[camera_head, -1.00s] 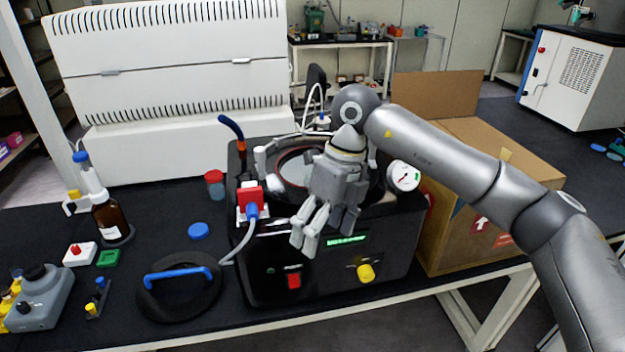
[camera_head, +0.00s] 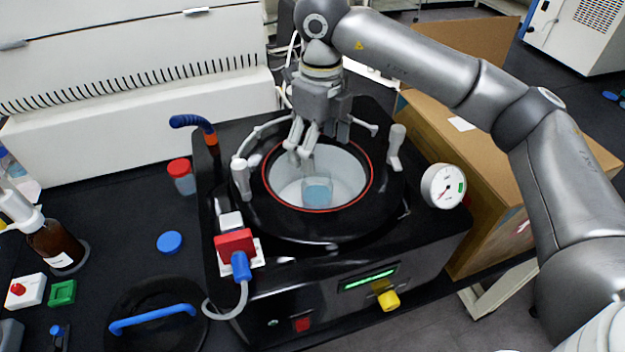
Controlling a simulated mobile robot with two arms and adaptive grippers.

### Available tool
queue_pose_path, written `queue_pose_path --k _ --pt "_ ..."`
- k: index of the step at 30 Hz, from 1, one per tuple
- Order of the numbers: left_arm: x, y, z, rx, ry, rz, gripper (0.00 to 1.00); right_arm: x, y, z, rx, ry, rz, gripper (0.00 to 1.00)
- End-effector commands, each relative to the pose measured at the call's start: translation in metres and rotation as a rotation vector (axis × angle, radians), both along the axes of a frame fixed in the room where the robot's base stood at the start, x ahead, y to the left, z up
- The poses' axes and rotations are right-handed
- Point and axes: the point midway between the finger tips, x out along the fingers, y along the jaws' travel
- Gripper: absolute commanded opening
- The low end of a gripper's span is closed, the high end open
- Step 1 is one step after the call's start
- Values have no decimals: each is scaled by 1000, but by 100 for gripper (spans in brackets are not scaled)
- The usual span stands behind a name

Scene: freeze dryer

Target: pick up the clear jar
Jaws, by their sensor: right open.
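The clear jar (camera_head: 317,190) stands inside the round white chamber of the black freeze dryer (camera_head: 345,245). Blue contents show in its lower part. My right gripper (camera_head: 303,157) points down into the chamber opening, its fingertips just above and slightly left of the jar's top. It is open and holds nothing that I can see. Whether a fingertip touches the jar's rim I cannot tell. My left gripper is not in view.
The chamber has a red-edged rim (camera_head: 371,170) with upright grey handles around it. A pressure gauge (camera_head: 443,186) stands at the right. The black lid with a blue handle (camera_head: 152,318) lies at the front left. A red-capped jar (camera_head: 181,177) and blue cap (camera_head: 169,242) are left. A cardboard box (camera_head: 470,165) is right.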

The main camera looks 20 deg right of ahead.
Motion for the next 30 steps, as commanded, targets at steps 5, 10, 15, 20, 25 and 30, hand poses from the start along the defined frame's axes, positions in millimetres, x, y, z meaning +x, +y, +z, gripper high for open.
queue_pose_path --k 5,10,15,20,25,30 --pt "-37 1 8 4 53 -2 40 -1 0 -28 -1 4 0 83" --pt "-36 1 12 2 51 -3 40 -1 1 -41 1 2 1 83" --pt "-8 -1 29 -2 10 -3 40 -2 4 -56 1 4 1 83" --pt "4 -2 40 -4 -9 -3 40 -3 6 -80 2 4 -1 83" --pt "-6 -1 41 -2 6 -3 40 -2 6 -92 2 0 0 83" --pt "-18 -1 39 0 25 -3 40 -2 6 -93 2 0 1 83"
